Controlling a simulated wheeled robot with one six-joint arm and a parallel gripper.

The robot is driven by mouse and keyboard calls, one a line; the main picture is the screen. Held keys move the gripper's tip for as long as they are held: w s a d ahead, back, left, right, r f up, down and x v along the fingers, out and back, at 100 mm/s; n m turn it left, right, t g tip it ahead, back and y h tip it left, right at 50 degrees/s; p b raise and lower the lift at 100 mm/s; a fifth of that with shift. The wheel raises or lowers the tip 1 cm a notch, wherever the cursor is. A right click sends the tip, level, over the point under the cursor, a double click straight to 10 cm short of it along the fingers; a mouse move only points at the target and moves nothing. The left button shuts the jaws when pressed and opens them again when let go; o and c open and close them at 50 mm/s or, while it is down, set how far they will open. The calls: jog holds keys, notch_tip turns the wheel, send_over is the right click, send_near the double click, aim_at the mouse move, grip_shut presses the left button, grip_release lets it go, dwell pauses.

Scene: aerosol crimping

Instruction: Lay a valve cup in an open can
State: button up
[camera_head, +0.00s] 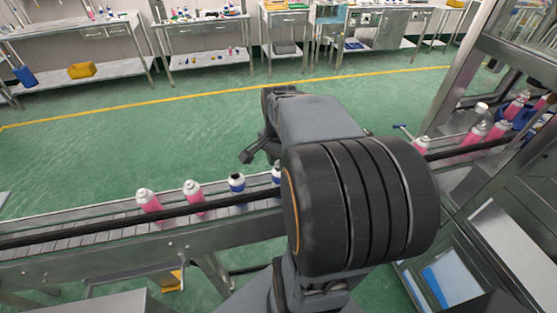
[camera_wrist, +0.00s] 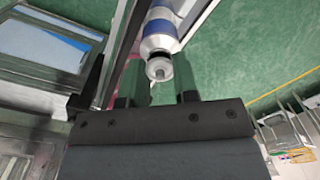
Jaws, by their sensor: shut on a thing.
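In the wrist view, my gripper (camera_wrist: 157,78) is shut on a small grey round piece, which looks like the valve cup (camera_wrist: 159,69). A thin white part shows beside it. Just beyond it is a white-and-blue can (camera_wrist: 158,35) with a dark band at its near end. I cannot tell whether cup and can touch. In the head view, my arm hides most of the gripper and the held cup. A blue can with a dark top (camera_head: 237,184) stands upright on the conveyor, left of my arm; another can (camera_head: 277,173) is partly hidden by it.
Two pink cans with white tops (camera_head: 149,201) (camera_head: 194,191) stand farther left on the conveyor (camera_head: 110,238). A dark rail (camera_head: 90,232) runs along its near side. More pink cans (camera_head: 470,136) stand by the machine frame at right. The green floor behind the conveyor is clear.

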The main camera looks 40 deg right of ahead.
jog(key=o, duration=1.5)
jog(key=shift+r, duration=0.1)
jog(key=shift+r+p, duration=2.9)
jog(key=shift+r, duration=0.55)
